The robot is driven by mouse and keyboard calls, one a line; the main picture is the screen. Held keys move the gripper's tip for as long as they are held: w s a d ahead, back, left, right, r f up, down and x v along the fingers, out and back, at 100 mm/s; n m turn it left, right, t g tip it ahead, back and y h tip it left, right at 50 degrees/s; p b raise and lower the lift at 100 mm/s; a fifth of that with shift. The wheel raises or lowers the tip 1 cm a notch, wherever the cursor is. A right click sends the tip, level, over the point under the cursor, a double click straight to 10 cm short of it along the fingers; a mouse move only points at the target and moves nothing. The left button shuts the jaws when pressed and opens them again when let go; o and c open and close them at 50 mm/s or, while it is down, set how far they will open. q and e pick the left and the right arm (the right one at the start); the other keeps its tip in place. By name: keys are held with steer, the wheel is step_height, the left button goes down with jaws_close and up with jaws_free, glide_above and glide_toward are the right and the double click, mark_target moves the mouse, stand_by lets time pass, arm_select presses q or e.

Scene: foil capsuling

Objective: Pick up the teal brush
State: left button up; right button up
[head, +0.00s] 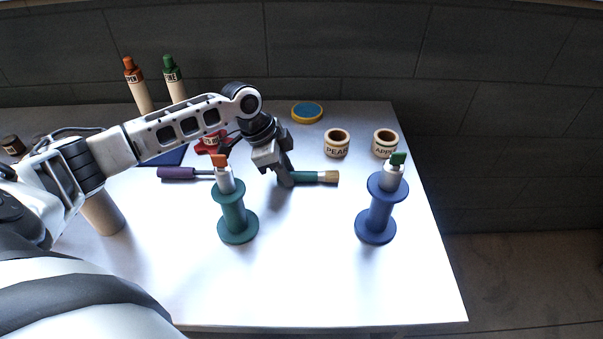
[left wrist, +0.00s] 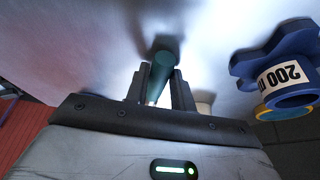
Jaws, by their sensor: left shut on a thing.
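The teal brush (head: 304,177) lies near the middle of the table, its tan bristle end (head: 328,177) pointing right in the head view. My left gripper (head: 285,181) reaches down over its handle and is shut on it. In the left wrist view the teal handle (left wrist: 166,55) sits between the two fingers (left wrist: 160,88). I cannot tell whether the brush is still touching the table. My right gripper is not in view.
A teal spool stand (head: 237,212) and a blue spool stand (head: 377,212) stand in front. A purple-handled tool (head: 178,173) lies left. Two jars, labelled PEAR (head: 336,146) and APPLE (head: 385,142), and a blue-yellow disc (head: 307,112) stand behind.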

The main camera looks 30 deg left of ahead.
arm_select(q)
step_height(320, 180, up, 10)
stand_by(0.5)
stand_by(1.5)
